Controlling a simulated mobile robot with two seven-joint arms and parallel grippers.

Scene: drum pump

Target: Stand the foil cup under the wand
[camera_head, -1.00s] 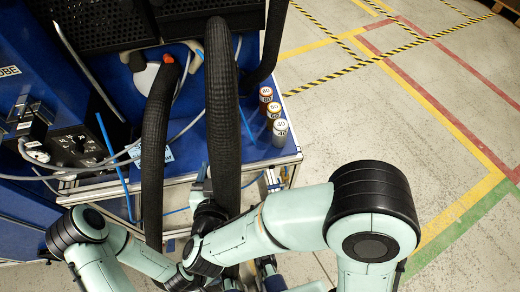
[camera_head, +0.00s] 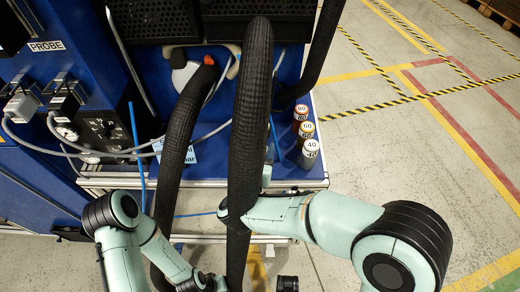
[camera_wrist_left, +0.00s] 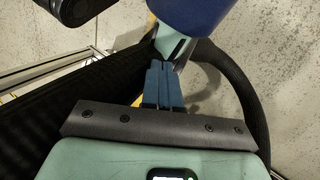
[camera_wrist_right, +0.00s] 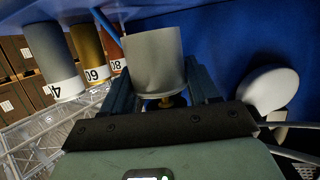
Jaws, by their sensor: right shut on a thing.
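The grey foil cup (camera_wrist_right: 154,58) shows in the right wrist view. It sits between the two fingers of my right gripper (camera_wrist_right: 163,92), which is shut on it. In the head view the right gripper and cup are mostly hidden behind a thick black hose (camera_head: 250,120). My left gripper (camera_wrist_left: 163,72) shows in the left wrist view with its blue fingers together and nothing visible between them. In the head view it is not clearly seen at the lower edge. I cannot make out the wand for certain in any view.
Three labelled cylinders, red 80 (camera_head: 301,113), gold 60 (camera_head: 306,130) and grey 40 (camera_head: 309,154), stand on the blue bench's right edge. A second black hose (camera_head: 180,140) hangs left of the first. A control panel (camera_head: 105,135) with cables is at left. Floor at right is clear.

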